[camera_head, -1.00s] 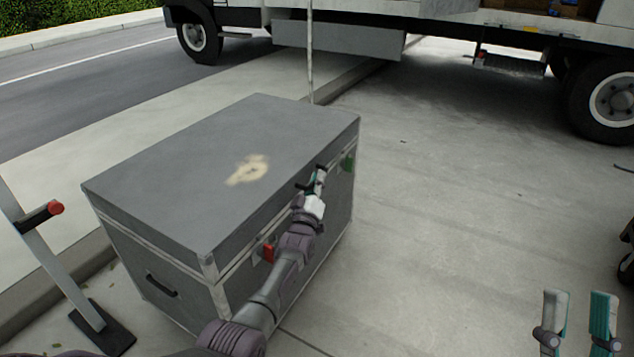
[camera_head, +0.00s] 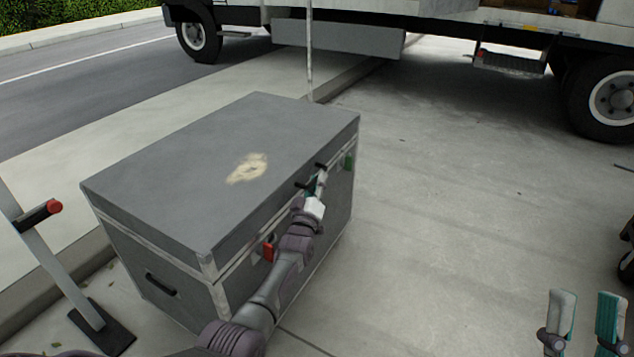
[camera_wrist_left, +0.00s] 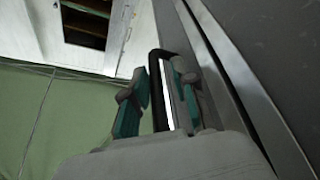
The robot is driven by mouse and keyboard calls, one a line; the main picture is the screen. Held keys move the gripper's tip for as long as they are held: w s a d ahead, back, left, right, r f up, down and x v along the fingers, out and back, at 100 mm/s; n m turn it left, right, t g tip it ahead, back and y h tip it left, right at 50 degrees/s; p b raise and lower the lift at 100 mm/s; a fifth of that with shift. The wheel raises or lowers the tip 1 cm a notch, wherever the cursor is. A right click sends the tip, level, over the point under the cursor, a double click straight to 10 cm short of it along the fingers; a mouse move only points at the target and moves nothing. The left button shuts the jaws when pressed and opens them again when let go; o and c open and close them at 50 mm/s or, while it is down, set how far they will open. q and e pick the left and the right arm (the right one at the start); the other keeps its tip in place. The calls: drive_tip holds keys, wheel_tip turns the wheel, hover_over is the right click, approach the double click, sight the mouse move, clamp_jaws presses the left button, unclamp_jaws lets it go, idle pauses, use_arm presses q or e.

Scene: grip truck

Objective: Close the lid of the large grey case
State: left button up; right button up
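The large grey case (camera_head: 225,150) stands on the pavement left of centre in the head view. Its lid lies down over the body, with a pale worn patch on top; whether it is fully seated I cannot tell. My left gripper (camera_head: 315,184) is at the front side of the case, by a black handle near the lid's edge. In the left wrist view, the left gripper's fingers (camera_wrist_left: 158,98) are apart, with the black handle (camera_wrist_left: 158,75) between them. My right gripper (camera_head: 584,320) is open and empty at the lower right, away from the case.
A truck (camera_head: 340,38) stands behind.

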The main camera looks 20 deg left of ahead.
use_arm(q)
drive_tip(key=v, duration=1.2)
